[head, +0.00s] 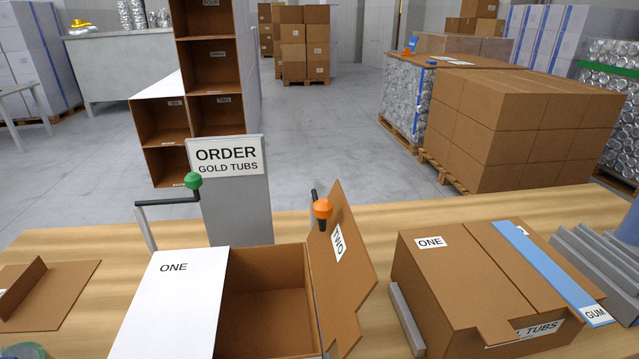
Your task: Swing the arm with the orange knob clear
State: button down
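The orange knob (322,209) stands at the table's middle, just behind and above the raised brown flap marked TWO (345,265). A short dark bar (314,195) shows behind the knob; the rest of its arm is hidden by the flap and box. The open brown box (268,290) stands in front, with a white flap marked ONE (172,300) over its left part. A green knob (193,181) sits on a dark arm on a grey post, left of the order sign (228,156). I cannot tell whether the orange knob touches the flap. My gripper is not in view.
A closed carton marked ONE and TUBS (480,280) with a blue GUM strip (540,262) stands at right, beside grey rails. A flat brown sheet (70,285) lies at left. The wooden tabletop (440,213) is bare behind the closed carton. Shelves and pallets stand beyond.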

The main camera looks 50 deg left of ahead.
aim_at(322, 209)
jog(key=i+j+u, duration=0.1)
jog(key=u, duration=0.3)
jog(key=i+u, duration=0.55)
jog(key=u, duration=0.25)
jog(key=z, duration=0.4)
